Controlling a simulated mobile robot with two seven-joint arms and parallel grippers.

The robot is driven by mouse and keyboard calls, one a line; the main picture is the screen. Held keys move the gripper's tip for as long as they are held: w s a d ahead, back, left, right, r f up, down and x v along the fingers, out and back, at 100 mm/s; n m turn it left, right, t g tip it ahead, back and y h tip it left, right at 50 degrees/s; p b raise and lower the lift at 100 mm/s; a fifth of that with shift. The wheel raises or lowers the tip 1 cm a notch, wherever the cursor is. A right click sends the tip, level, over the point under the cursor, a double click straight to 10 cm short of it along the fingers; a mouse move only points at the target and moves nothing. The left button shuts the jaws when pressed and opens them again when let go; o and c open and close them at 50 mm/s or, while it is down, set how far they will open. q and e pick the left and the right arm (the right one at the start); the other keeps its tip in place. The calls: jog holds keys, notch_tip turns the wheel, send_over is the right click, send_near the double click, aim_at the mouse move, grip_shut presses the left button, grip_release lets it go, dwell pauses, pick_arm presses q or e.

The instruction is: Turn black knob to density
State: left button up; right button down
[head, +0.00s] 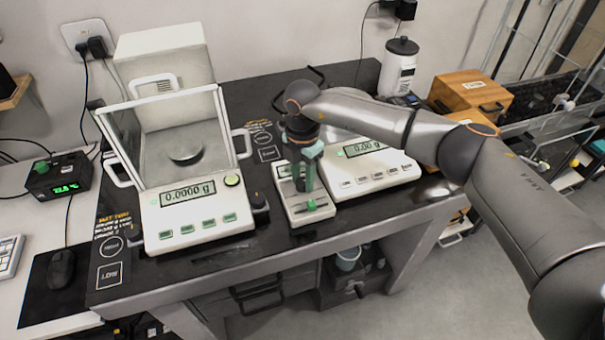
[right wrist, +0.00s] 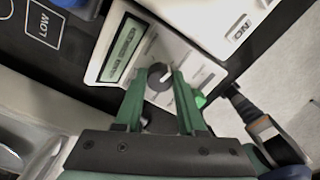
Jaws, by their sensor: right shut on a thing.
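The black knob (right wrist: 158,76) is on the white face of a small instrument (right wrist: 105,65), with a light pointer line on its top. Small labels around it are too blurred to read. My right gripper (right wrist: 160,82) is shut on the knob, one green finger on each side of it. In the head view my right gripper (head: 306,186) points down onto the same small instrument (head: 293,207), between the two balances, and hides the knob there. My left gripper is not in view.
A glass-shielded balance (head: 198,236) reading 0.0000 g stands to the left. A second balance (head: 385,181) stands close on the right, partly behind my right arm.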

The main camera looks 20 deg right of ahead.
aim_at(303, 181)
jog(key=shift+m, duration=0.5)
jog(key=c, duration=0.5)
grip_release()
notch_tip(303, 181, up, 13)
jog(key=shift+f, duration=0.2)
jog(key=shift+s+f, duration=0.1)
dwell(0.4)
